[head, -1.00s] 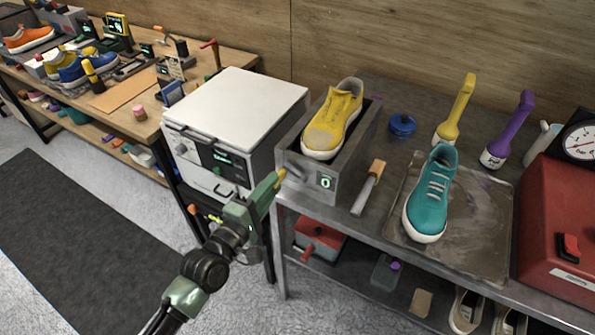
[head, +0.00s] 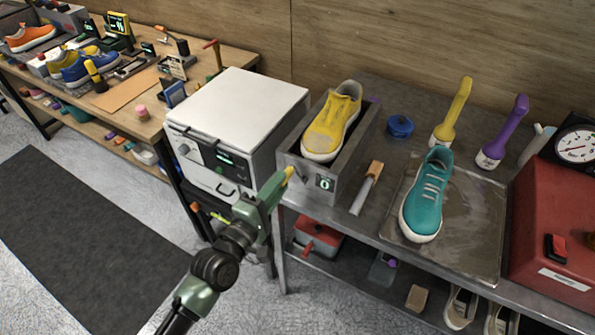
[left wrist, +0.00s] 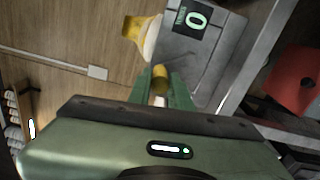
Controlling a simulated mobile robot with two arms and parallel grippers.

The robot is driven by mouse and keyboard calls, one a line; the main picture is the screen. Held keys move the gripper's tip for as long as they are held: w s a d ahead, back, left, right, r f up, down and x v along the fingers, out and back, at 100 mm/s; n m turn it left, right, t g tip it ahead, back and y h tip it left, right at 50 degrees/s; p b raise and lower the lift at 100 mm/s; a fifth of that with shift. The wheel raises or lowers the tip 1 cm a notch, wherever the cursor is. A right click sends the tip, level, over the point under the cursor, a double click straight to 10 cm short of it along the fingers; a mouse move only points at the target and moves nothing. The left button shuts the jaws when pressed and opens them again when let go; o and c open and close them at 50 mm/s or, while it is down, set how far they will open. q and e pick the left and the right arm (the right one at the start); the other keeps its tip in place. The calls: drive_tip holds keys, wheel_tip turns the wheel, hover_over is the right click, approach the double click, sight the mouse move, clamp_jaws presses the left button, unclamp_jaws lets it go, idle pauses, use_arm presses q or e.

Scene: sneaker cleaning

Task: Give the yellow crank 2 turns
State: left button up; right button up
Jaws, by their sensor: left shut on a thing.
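The yellow crank's handle (head: 290,172) sticks out from the front of a grey box (head: 345,186) holding a yellow sneaker (head: 331,122). The box's counter (head: 325,184) reads 0, and the counter also shows in the left wrist view (left wrist: 193,19). My left gripper (head: 280,183) is shut on the crank handle. In the left wrist view, the yellow handle (left wrist: 160,77) sits between the green fingers (left wrist: 159,88). The crank's arm is mostly hidden in the head view. My right gripper is not in view.
A white-topped machine (head: 237,105) stands close left of the box. A brush or scraper with a wooden handle (head: 367,188) lies right of it. A teal sneaker (head: 427,195) rests on a stained mat (head: 470,240). A red machine (head: 560,225) stands at far right.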

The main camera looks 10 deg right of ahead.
use_arm(q)
drive_tip(key=shift+s+d+r, duration=0.1)
drive_tip(key=shift+s+d+r+p, duration=0.25)
drive_tip(key=shift+s+d+p, duration=0.2)
drive_tip(key=shift+d+p, duration=0.15)
drive_tip(key=shift+s+d+p, duration=0.35)
drive_tip(key=shift+s+d, duration=0.15)
drive_tip(key=shift+d, duration=0.2)
drive_tip(key=shift+s+f, duration=0.1)
